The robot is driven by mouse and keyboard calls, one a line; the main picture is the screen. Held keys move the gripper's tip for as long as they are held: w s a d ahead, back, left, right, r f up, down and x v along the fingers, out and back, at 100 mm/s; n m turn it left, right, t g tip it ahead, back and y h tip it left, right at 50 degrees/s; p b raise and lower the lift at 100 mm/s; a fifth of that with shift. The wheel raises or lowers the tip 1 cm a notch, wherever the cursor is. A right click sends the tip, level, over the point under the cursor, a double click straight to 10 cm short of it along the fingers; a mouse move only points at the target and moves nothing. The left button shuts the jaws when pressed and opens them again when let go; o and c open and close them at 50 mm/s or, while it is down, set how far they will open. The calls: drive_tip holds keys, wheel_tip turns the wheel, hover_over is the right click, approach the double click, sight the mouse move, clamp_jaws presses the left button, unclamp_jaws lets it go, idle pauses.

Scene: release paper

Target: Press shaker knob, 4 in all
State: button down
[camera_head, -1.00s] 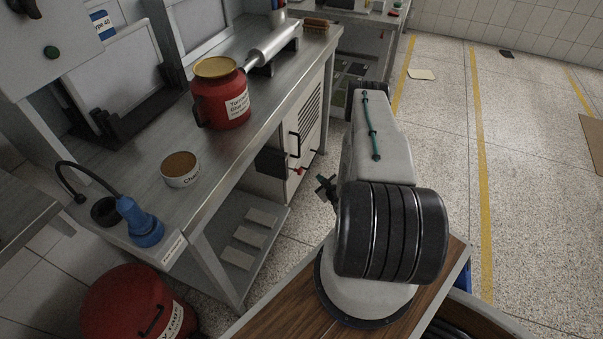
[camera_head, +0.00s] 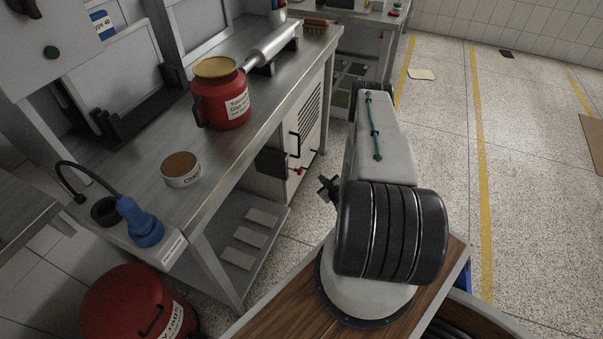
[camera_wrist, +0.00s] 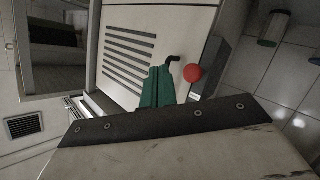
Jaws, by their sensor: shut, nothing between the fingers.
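A small red knob (camera_head: 298,170) sticks out low on the front of the white cabinet under the steel bench. I take it to be the shaker knob. In the wrist view the round red knob (camera_wrist: 193,73) lies just right of my gripper's green fingertips (camera_wrist: 157,88), which are together and hold nothing. I cannot tell whether they touch it. A dark green part of my gripper (camera_head: 328,187) shows in the head view, right of the knob; most of the forearm is hidden behind my upper arm.
The white cabinet (camera_head: 310,118) has slots and a black handle (camera_wrist: 172,61), close to the fingers. A dark box (camera_head: 271,162) sits beside the knob. A red jar (camera_head: 222,95) and a small tub (camera_head: 181,170) stand on the bench. The floor at right is largely clear.

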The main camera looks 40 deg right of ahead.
sight(301, 172)
drive_tip(key=shift+w+a, duration=0.4)
drive_tip(key=shift+w, duration=0.5)
drive_tip(key=shift+w+a, duration=0.35)
drive_tip(key=shift+w, duration=0.6)
drive_tip(key=shift+w+a, duration=0.4)
drive_tip(key=shift+w, duration=0.5)
drive_tip(key=shift+w, duration=0.1)
drive_tip(key=shift+w+a, duration=0.15)
drive_tip(key=shift+w, duration=0.15)
drive_tip(key=shift+w+a, duration=0.3)
drive_tip(key=shift+w, duration=0.4)
drive_tip(key=shift+w+a, duration=0.25)
drive_tip(key=shift+w, duration=0.45)
idle(1.2)
idle(0.3)
drive_tip(key=shift+s+d, duration=0.35)
drive_tip(key=shift+s, duration=0.55)
drive_tip(key=shift+s+d, duration=0.35)
drive_tip(key=shift+s, duration=0.55)
drive_tip(key=shift+s+d, duration=0.3)
drive_tip(key=shift+s, duration=0.45)
drive_tip(key=shift+s+d, duration=0.35)
drive_tip(key=shift+s, duration=0.45)
drive_tip(key=shift+s+d, duration=0.3)
drive_tip(key=shift+s, duration=0.45)
